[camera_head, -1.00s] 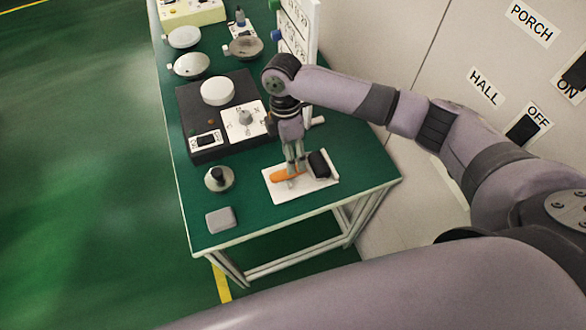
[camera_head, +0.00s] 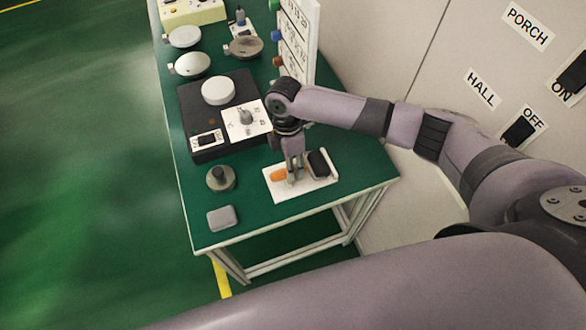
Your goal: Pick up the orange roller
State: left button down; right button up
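The orange roller (camera_head: 278,175) lies on a white plate (camera_head: 306,191) near the front right of the green bench. My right gripper (camera_head: 294,178) points down at the roller, its fingers low over the plate. The fingers hide the roller's right part, and the orange end shows to their left. I cannot tell whether the fingers are closed on it or stand around it. A black piece (camera_head: 318,163) lies on the same plate, just right of the fingers. My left gripper is not in view.
A black unit (camera_head: 205,103) with a dial and switch stands behind on the bench (camera_head: 250,212). A round knobbed weight (camera_head: 221,178) and a grey block (camera_head: 221,217) are to the left. A white labelled board (camera_head: 297,40) stands upright behind.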

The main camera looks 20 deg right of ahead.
grip_shut()
